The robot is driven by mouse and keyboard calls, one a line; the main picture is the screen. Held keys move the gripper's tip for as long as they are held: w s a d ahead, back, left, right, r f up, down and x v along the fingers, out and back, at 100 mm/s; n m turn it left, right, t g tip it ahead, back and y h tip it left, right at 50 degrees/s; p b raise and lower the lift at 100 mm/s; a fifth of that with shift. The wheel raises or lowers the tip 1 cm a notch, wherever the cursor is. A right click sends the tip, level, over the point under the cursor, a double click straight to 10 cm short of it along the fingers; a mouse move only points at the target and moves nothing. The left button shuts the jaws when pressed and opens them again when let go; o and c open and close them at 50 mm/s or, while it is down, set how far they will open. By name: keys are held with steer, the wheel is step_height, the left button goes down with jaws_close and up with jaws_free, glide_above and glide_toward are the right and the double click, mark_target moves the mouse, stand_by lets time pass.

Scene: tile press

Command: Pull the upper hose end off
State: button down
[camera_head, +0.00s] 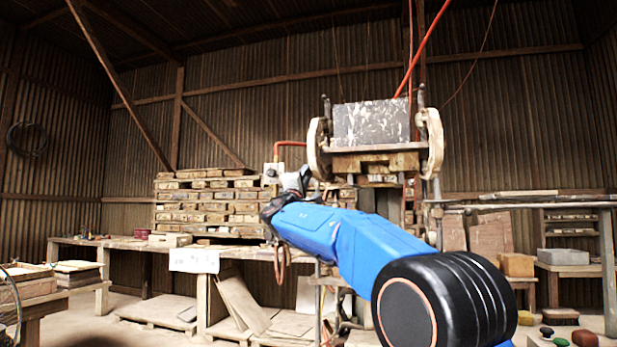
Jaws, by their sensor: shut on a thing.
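An orange hose (290,144) bends over at its top beside the press and comes down to a small pale fitting box (271,169) with a dark knob. My gripper (297,179) is at the end of my blue arm, just right of this box and below the hose bend. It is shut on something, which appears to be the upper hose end. The fingertips are small and partly hidden by my own wrist, so the grip itself is not clear. Whether the hose end is still seated cannot be made out.
The tile press (372,124) stands behind my arm, with round pale side wheels. A long workbench (120,242) with stacked wooden moulds (210,205) runs along the left. A brownish loop (281,262) hangs below my wrist. Pallets and boards lie on the floor.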

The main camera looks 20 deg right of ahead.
steer(key=c, duration=1.8)
jaws_free()
steer(key=shift+w+a, duration=0.15)
steer(key=shift+a, duration=0.05)
steer(key=shift+c, duration=0.2)
steer(key=v, duration=1.7)
steer(key=shift+s+a+f, duration=0.15)
steer(key=shift+s, duration=0.15)
